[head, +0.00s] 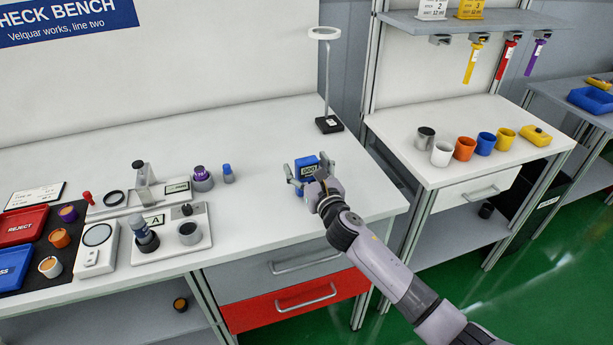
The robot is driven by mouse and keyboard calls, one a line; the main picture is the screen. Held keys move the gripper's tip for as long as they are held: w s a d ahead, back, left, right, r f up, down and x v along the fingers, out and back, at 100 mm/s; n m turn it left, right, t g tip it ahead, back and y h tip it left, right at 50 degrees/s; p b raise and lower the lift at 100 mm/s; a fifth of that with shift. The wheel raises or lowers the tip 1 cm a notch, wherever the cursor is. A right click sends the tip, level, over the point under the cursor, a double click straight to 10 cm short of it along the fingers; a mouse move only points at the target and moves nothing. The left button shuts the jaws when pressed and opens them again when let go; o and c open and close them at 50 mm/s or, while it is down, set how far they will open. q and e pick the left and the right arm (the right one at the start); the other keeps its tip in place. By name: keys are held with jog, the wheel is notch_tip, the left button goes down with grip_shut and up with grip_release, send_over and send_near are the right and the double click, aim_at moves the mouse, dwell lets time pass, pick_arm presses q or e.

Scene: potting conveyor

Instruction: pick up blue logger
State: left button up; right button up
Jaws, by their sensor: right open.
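The blue logger (306,167) is a small blue box with a dark display, on the white bench top near its right end. My right gripper (308,176) is at the logger, with its open fingers on either side of it. I cannot tell whether the fingers touch the logger. The gripper and wrist hide part of the logger's lower front. My left gripper is not in view.
A magnifier lamp (328,122) stands behind the logger. Another bench (470,118) at right holds several cups and a yellow device (536,135).

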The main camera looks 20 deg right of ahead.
jog(key=c, duration=1.4)
